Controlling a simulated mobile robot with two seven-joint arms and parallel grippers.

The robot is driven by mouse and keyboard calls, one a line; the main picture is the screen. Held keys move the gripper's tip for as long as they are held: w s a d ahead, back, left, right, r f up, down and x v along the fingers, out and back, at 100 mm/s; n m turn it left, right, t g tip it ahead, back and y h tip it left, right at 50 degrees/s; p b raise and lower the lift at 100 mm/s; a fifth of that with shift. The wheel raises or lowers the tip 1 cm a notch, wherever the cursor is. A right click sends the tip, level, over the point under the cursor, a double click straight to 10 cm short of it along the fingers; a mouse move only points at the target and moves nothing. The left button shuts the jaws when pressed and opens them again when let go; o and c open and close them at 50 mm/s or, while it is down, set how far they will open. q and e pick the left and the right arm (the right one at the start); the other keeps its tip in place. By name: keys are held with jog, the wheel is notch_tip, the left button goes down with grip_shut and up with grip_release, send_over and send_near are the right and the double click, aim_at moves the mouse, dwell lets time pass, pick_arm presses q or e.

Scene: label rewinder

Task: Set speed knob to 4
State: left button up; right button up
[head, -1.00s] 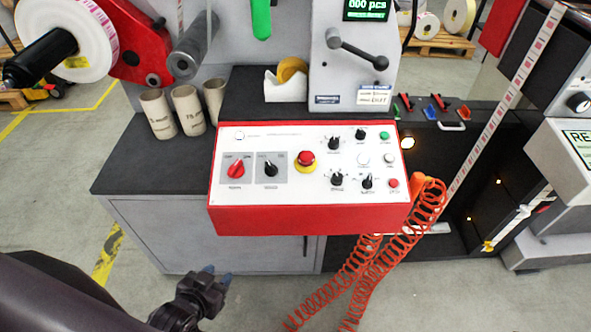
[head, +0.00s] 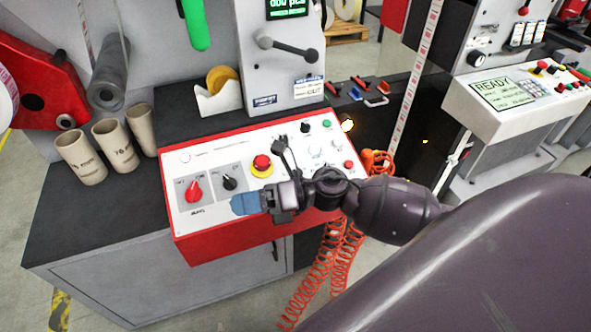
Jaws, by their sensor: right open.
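The control panel (head: 220,228) is a sloped white face in a red housing. It bears a red knob (head: 194,190), a black knob (head: 229,183) on a grey plate and, at the upper right, another black knob (head: 305,127). I cannot read which knob is marked for speed. My right gripper (head: 262,174) reaches in from the right over the panel's middle, its fingers spread and nothing between them. One blue-tipped finger is near the front edge, the other near the upper knobs. The gripper and wrist hide the lower right knobs. My left gripper is out of view.
A red emergency button (head: 262,162) on a yellow ring sits beside the gripper. Cardboard cores (head: 115,144) stand left of the panel. An orange coiled hose (head: 322,262) hangs at its right. A lever (head: 288,46) juts out above.

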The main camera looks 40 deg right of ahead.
jog(key=n+g+h, duration=0.1)
jog(key=n+g, duration=0.3)
jog(key=n, duration=0.2)
jog(key=n+g+h, duration=0.1)
jog(key=n+h, duration=1.1)
jog(key=h, duration=0.4)
send_near(297, 172)
jog(key=f, duration=0.5)
jog(key=w+f+b, duration=0.1)
jog(key=f, duration=0.2)
jog(key=shift+w+f, duration=0.15)
jog(key=shift+f, duration=0.45)
jog(key=c, duration=0.9)
